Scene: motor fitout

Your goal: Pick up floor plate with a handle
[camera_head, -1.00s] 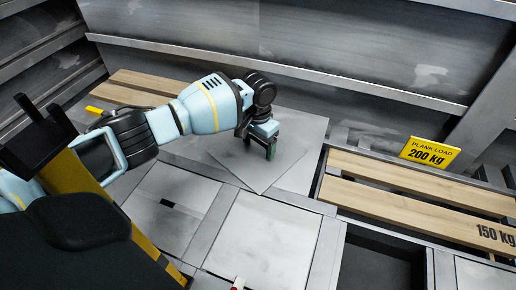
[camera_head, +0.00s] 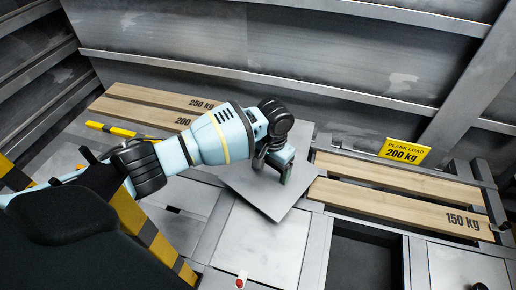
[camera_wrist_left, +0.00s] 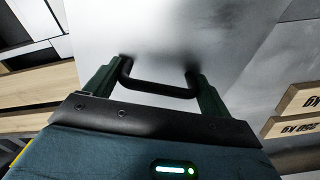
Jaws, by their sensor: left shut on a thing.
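The grey floor plate (camera_head: 262,202) is a flat square sheet, turned at an angle to the floor panels around it. It also fills the upper middle of the left wrist view (camera_wrist_left: 205,35). Its dark U-shaped handle (camera_wrist_left: 158,88) shows there between the green fingers. My left gripper (camera_head: 277,168) is shut on the handle, with one finger at each end of it. The plate appears raised above the floor, though its exact height is hard to tell. In the head view the gripper and wrist hide the handle. My right gripper is not in view.
Wooden planks (camera_head: 395,198) marked 150 kg lie to the right, near a yellow load sign (camera_head: 405,151). More planks (camera_head: 150,104) lie at the left. A dark open bay (camera_head: 362,262) is at the lower right. A ribbed metal wall (camera_head: 290,65) stands behind.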

